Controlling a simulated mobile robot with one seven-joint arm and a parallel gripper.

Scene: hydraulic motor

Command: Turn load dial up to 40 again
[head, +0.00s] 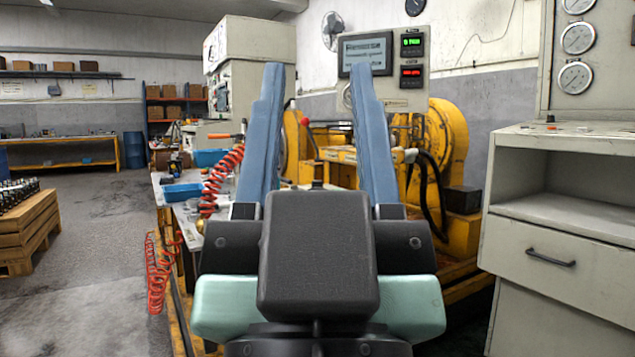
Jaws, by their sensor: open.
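My gripper (317,72) fills the middle of the head view, its two blue fingers pointing up and well apart. It is open, with nothing between the fingers. I cannot make out a load dial for certain. A grey control cabinet (596,128) stands at the right, with small red and pale controls on its top ledge, too small to tell apart. Round white gauges (575,77) are on the panel above it. Behind the gripper, a grey panel carries a screen (366,50), a green readout (412,40) and a red readout (411,72).
A yellow machine (447,140) stands behind my gripper. A workbench with blue trays (183,193) and a red coiled hose (222,180) is left of it. A wooden crate (30,225) stands at far left. The grey floor (100,225) between is clear.

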